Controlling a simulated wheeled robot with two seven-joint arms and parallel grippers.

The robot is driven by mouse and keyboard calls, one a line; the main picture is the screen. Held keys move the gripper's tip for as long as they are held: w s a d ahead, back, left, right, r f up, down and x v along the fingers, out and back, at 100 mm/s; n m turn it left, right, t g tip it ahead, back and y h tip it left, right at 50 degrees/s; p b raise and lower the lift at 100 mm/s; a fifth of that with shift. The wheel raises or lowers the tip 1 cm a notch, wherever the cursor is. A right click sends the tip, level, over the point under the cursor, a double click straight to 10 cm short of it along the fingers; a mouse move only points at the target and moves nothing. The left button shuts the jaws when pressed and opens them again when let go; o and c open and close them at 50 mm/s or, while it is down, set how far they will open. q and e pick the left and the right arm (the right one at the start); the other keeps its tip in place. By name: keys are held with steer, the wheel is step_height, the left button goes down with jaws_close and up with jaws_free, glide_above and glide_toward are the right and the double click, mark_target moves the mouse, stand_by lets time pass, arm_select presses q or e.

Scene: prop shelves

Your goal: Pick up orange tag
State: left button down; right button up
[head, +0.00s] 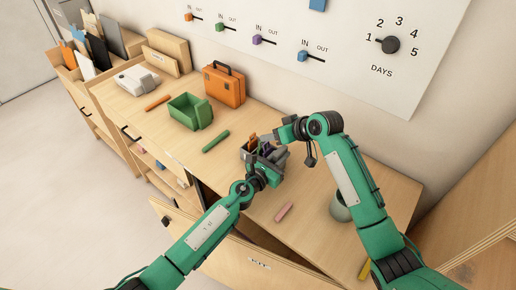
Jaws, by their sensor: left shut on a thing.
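A small grey container (246,154) stands on the bench with several upright pieces in it. An orange-brown piece (252,142) stands at its left and looks like the orange tag; a dark purple piece is beside it. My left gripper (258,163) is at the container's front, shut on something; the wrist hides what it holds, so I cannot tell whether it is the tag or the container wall. My right arm arches over from the right, its wrist (290,131) at the container's back right; its fingers are not clear.
A green bin (188,111), an orange case (224,85), a green stick (215,141) and an orange stick (157,103) lie to the left. A pink stick (284,212) lies in front, and a grey-green cup (340,207) stands right. A wall panel (345,45) rises behind.

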mark_target(253, 135)
step_height(253, 135, up, 4)
steer(key=w+a+m+g+h, duration=0.2)
steer(key=m+h, duration=0.1)
steer(key=m, duration=2.9)
steer(key=shift+m, duration=0.3)
steer(key=shift+s+a+x, duration=0.1)
steer(key=shift+s+x, duration=0.05)
steer(key=shift+x, duration=1.8)
steer(key=shift+s+a+x, duration=0.1)
steer(key=shift+s+x, duration=0.05)
steer(key=shift+x, duration=1.8)
steer(key=shift+s+a+x, duration=0.15)
steer(key=shift+x, duration=1.8)
jaws_close()
